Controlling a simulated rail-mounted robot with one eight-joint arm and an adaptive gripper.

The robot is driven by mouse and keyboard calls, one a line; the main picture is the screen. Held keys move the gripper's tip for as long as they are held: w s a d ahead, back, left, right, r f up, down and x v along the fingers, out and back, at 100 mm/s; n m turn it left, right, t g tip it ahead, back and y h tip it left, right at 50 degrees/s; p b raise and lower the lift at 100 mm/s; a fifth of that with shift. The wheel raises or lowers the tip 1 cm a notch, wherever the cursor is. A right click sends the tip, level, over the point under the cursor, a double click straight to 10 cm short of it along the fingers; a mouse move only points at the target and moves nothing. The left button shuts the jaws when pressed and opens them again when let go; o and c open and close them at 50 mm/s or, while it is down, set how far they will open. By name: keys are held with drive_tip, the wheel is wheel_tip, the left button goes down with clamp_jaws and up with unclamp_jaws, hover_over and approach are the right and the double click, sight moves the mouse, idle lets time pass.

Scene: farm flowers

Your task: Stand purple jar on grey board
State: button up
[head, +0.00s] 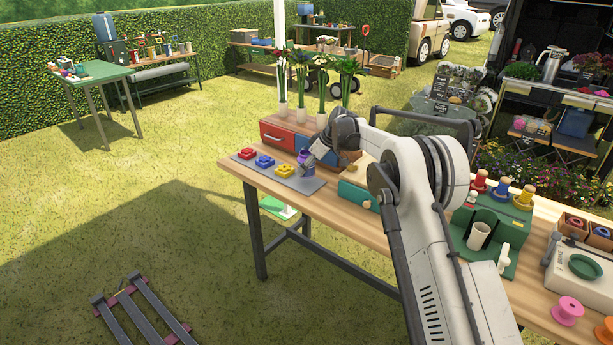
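The grey board (302,184) lies flat at the far left end of the wooden table. A red piece (246,153), a blue piece (265,161) and a yellow piece (284,171) sit on it in a row. The purple jar (304,156) is at the right end of this row, over or on the board; I cannot tell whether its base touches. My gripper (309,165) is right at the jar, reaching down from the right and covering part of it. The fingers are too small and overlapped to show whether they are closed on it.
A red drawer unit (277,136) and white vases with flowers (283,108) stand behind the board. A teal box (354,194) is to its right. Farther right are a green rack with spools (490,226) and a pink spool (567,310).

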sight(307, 174)
drive_tip(key=shift+f, duration=1.9)
drive_tip(key=shift+f, duration=0.15)
drive_tip(key=o, duration=1.4)
